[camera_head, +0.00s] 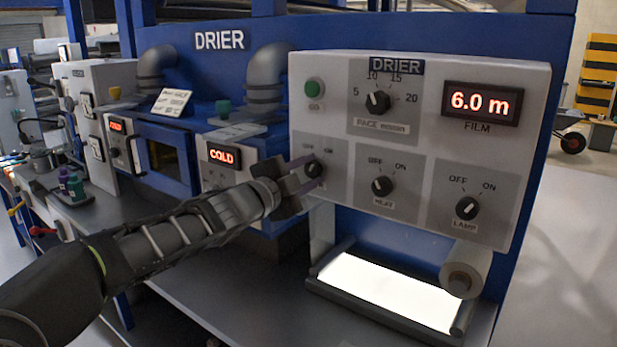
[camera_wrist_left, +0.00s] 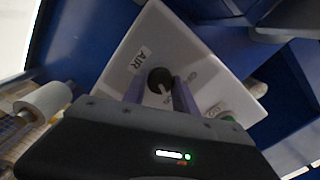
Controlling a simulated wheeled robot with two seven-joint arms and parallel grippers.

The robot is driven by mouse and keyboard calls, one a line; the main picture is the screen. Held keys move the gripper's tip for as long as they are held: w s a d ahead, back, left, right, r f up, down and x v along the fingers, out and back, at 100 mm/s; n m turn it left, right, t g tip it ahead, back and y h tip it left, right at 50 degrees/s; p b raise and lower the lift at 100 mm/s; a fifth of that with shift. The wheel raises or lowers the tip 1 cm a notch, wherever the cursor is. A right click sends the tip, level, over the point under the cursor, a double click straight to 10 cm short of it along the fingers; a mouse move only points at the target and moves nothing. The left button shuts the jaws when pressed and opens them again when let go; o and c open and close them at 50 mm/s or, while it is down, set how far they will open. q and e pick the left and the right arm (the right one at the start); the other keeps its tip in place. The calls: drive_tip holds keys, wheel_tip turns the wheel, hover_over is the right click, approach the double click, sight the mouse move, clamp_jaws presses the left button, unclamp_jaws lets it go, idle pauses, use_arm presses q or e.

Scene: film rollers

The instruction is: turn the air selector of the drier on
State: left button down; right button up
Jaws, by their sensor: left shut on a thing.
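The drier's control panel (camera_head: 420,136) is a pale box with several black knobs. The air selector (camera_head: 314,168) is the leftmost knob of the lower row, with OFF and ON marks above it. My left gripper (camera_head: 303,173) reaches it from the left and is shut on it. In the left wrist view, the round black air knob (camera_wrist_left: 160,80) sits between the two fingers of my left gripper (camera_wrist_left: 160,92), beside the AIR label. The fingers partly hide the knob, and its exact pointer direction is hard to tell. My right gripper is not in view.
To the right are the heat knob (camera_head: 382,187) and the lamp knob (camera_head: 467,208). A pace dial (camera_head: 378,101), a green button (camera_head: 315,88) and a 6.0 m display (camera_head: 481,103) are above. A lit white panel (camera_head: 390,290) lies below.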

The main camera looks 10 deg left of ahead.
use_arm(q)
drive_tip(key=shift+m, duration=0.5)
drive_tip(key=c, duration=1)
unclamp_jaws()
drive_tip(key=shift+s, duration=0.1)
drive_tip(key=v, duration=0.7)
drive_tip(key=shift+s, duration=0.3)
